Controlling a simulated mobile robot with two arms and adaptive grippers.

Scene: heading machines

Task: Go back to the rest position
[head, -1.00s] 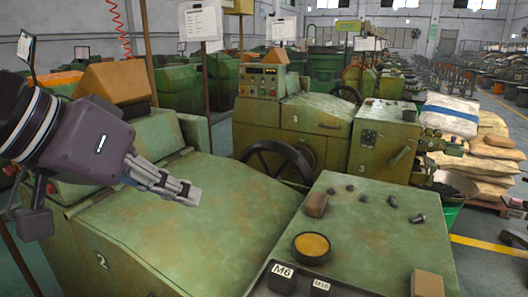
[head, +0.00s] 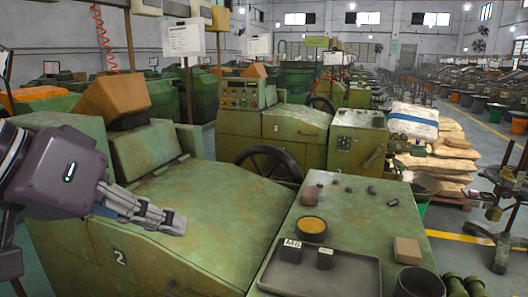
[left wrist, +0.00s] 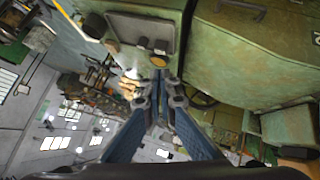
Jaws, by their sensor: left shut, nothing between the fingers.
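My left gripper (head: 172,222) is at the left of the head view, over the sloping green cover of the machine marked 2 (head: 150,215). Its fingers point right and are closed together with nothing between them. In the left wrist view the closed fingers (left wrist: 160,75) show in the middle, with the green machine beyond them. My right gripper is not in view.
A green machine top (head: 335,215) at the right front carries small metal parts, a round yellow-filled dish (head: 311,229), a brown block (head: 407,250) and a grey tray (head: 320,272) with labelled blocks. A dark handwheel (head: 268,165) stands behind. Sacks (head: 413,122) are stacked at right.

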